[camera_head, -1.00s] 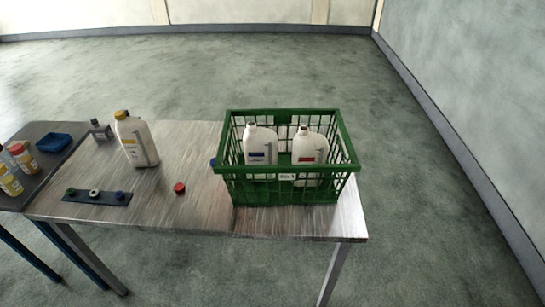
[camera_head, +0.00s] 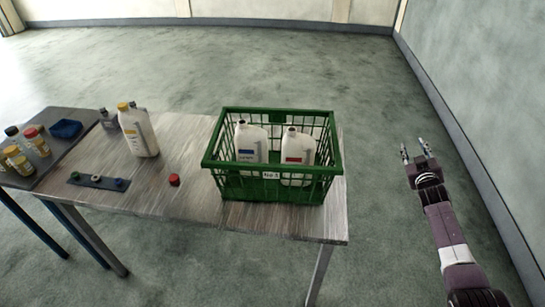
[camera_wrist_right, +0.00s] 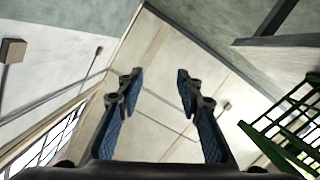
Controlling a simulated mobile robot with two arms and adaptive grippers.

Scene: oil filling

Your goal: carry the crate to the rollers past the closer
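The green crate (camera_head: 328,165) stands upright on the right end of the metal table (camera_head: 200,195). It holds two white jugs, one with a blue label (camera_head: 250,145) and one with a red label (camera_head: 297,148). My right gripper (camera_head: 415,150) is open and empty, to the right of the crate and the table, apart from both. In the right wrist view its two fingers (camera_wrist_right: 156,85) are spread with nothing between them, and part of the crate (camera_wrist_right: 285,135) shows at the right edge. My left gripper is not in view. No rollers or closer can be made out.
A yellow-capped jug (camera_head: 138,132) stands at the table's left, with a red cap (camera_head: 174,180) and a dark strip of caps (camera_head: 97,180) before it. A dark side table (camera_head: 50,155) holds small bottles and a blue tray (camera_head: 66,129). Floor right of the table is clear up to the wall.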

